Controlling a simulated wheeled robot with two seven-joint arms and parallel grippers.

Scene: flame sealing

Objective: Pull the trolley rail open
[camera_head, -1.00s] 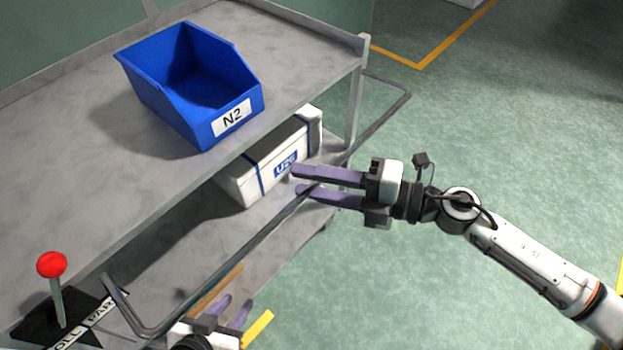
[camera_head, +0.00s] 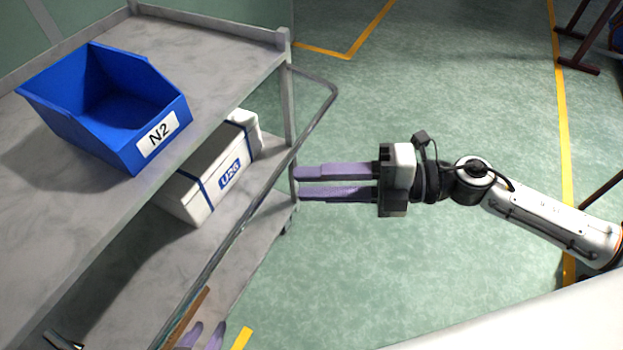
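The trolley rail (camera_head: 238,232) is a grey metal bar standing out from the trolley's (camera_head: 240,85) near side. Its far corner bends back to the corner post, and its near end is cut off by the bottom edge. My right gripper (camera_head: 299,183) points left with purple fingers a small gap apart. Its fingertips are just right of the rail in the picture, with nothing seen between them. My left gripper (camera_head: 206,326) shows only as two spaced purple fingers at the bottom edge, right of the rail. The rest of it is out of frame.
A blue bin (camera_head: 105,105) marked N2 stands on the top shelf. A white box (camera_head: 205,170) with blue straps sits on the lower shelf. Green floor (camera_head: 400,110) with yellow lines is clear to the right; a dark brown frame (camera_head: 575,45) stands top right.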

